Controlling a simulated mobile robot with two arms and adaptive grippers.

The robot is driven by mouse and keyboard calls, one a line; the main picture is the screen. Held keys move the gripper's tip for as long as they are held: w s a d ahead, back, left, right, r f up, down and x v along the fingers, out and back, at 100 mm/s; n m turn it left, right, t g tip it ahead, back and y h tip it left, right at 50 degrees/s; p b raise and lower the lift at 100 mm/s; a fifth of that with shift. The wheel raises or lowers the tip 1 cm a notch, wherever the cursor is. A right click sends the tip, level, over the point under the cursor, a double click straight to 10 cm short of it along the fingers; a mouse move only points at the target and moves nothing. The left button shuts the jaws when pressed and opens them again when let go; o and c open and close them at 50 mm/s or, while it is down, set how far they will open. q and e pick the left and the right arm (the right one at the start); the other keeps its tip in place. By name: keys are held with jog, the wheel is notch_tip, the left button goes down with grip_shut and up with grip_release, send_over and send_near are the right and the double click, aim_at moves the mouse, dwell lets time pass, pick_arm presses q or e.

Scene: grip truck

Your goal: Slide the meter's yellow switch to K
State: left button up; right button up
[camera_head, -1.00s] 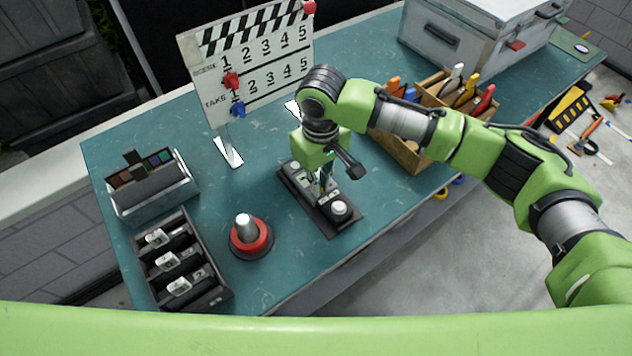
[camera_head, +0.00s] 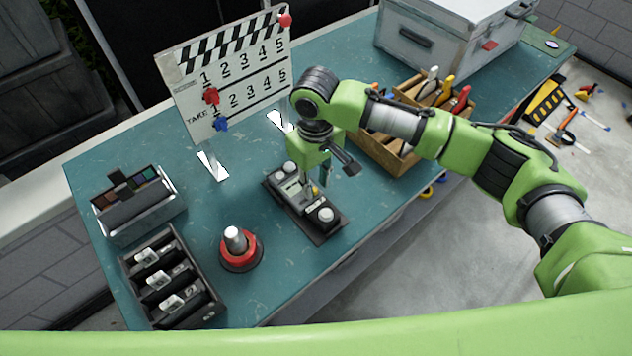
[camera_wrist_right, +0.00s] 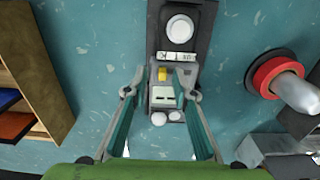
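The meter (camera_head: 290,186) is a dark block with a grey panel and round white knobs, lying on the teal table. Its yellow switch (camera_head: 313,190) shows in the head view. In the right wrist view, the switch (camera_wrist_right: 162,74) sits toward the left of the panel, just below a white label strip (camera_wrist_right: 178,57) with small letters, K apparently at its right end. My right gripper (camera_head: 323,172) is above the meter, pointing down. In the wrist view its fingers (camera_wrist_right: 159,84) are spread with the switch between them, apparently not touching it. My left gripper is out of view.
A red-ringed base with a grey peg (camera_head: 240,248) and a black slotted tray (camera_head: 128,270) stand left of the meter. A clapperboard (camera_head: 230,75) stands behind. A wooden tool box (camera_head: 382,153) and grey case (camera_head: 420,45) are at the right and back.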

aim_at(316, 188)
notch_tip(316, 188, up, 11)
jog(key=shift+d+r, duration=0.15)
dwell(0.7)
